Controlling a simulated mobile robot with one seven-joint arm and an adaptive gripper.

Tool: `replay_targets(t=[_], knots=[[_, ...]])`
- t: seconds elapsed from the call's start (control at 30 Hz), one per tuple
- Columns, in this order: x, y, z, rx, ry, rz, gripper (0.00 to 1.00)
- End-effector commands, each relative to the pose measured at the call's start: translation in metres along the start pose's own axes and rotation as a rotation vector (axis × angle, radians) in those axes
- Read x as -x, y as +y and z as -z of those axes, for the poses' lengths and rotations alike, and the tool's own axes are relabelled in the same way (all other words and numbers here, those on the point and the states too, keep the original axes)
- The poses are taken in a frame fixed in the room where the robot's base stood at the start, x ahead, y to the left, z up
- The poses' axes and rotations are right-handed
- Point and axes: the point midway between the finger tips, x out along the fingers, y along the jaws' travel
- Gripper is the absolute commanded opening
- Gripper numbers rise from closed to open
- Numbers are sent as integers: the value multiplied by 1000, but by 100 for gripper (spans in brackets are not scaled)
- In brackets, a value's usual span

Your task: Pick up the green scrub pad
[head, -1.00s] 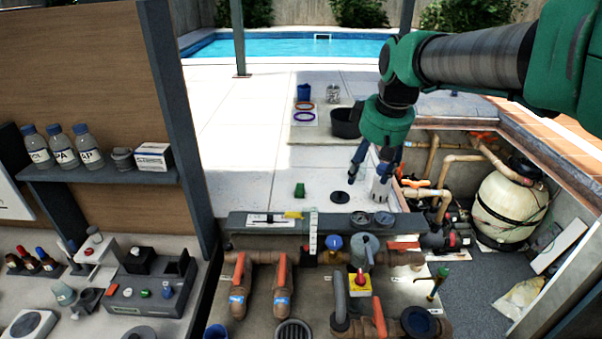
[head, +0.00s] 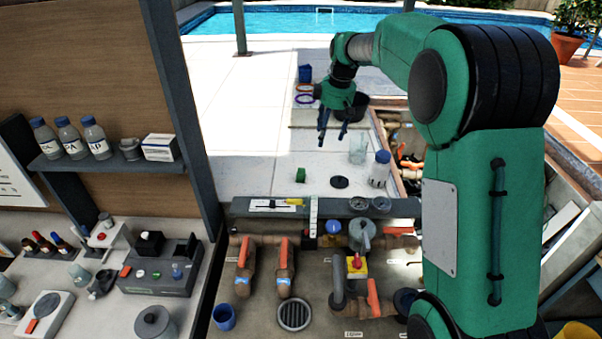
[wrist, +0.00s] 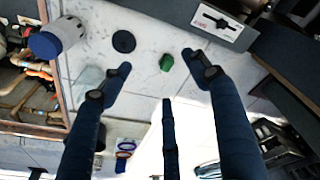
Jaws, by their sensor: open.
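The green scrub pad (head: 300,175) is a small green block on the pale paving behind the grey ledge. In the wrist view the pad (wrist: 166,62) lies on the light slab between the spread fingertips, seen past them. My gripper (head: 331,138) hangs with its fingers pointing down, above and beyond the pad and slightly to its right in the head view. The fingers are spread with nothing between them, and the gripper (wrist: 157,64) is apart from the pad. Nothing hides the pad.
A black disc (head: 339,182), a white bottle with a blue cap (head: 380,169) and a clear beaker (head: 358,149) stand right of the pad. A grey ledge (head: 232,207) with gauges and a yellow-handled tool is in front. A black bucket (head: 353,107) stands behind.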

Motion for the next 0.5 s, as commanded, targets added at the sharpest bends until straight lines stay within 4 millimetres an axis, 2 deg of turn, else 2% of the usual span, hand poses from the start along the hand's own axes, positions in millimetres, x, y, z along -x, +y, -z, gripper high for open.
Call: replay_targets(t=[0.2,0.5], knots=[[-39,25,30,101,-10,38,61],[-98,49,66,240,-13,87,61]])
